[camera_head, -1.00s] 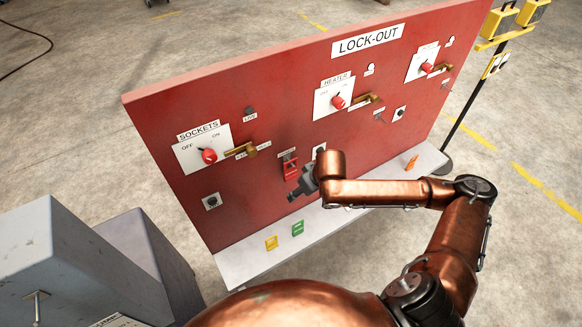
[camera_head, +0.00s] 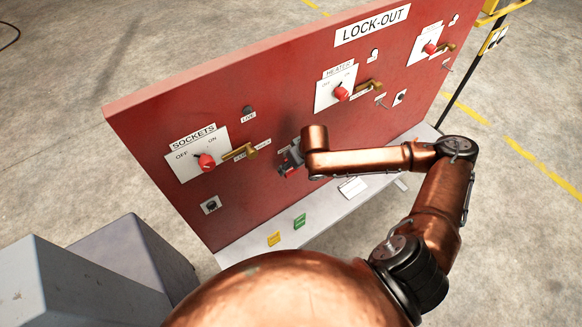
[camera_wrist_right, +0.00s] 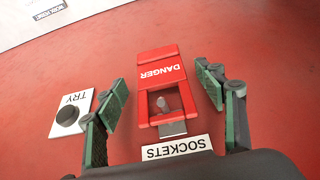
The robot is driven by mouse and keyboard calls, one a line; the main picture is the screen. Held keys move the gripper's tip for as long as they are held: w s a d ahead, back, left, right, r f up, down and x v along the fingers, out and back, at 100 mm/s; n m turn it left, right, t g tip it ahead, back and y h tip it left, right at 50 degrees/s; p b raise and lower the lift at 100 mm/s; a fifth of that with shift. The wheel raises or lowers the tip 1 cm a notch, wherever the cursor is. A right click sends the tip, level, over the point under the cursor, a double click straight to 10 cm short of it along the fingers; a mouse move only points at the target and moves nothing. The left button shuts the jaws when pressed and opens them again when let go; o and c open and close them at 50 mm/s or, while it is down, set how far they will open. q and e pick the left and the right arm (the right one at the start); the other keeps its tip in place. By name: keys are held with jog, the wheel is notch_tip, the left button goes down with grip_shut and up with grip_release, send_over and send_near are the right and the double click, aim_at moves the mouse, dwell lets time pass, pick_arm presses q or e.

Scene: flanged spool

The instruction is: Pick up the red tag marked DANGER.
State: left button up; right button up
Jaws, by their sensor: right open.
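The red tag marked DANGER (camera_wrist_right: 162,72) hangs on the red board, above the SOCKETS label (camera_wrist_right: 177,147) in the right wrist view. It appears upside down there, with a grey peg showing in its lower opening. My right gripper (camera_wrist_right: 162,88) is open, with one green-padded finger on each side of the tag. In the head view my right gripper (camera_head: 288,160) is at the board and hides most of the tag. My left gripper is not in view.
The LOCK-OUT board (camera_head: 150,140) carries red switches, including the SOCKETS switch (camera_head: 206,162). A yellow tag (camera_head: 273,239) and a green tag (camera_head: 299,221) lie on the white shelf (camera_head: 245,248) below. A TRY button (camera_wrist_right: 68,116) is beside the gripper.

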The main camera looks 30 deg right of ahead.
jog(key=shift+x, duration=1.25)
jog(key=c, duration=1.1)
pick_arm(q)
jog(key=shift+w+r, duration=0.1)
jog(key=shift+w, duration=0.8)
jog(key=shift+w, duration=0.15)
pick_arm(e)
jog(key=shift+r, duration=0.1)
jog(key=shift+c, duration=0.3)
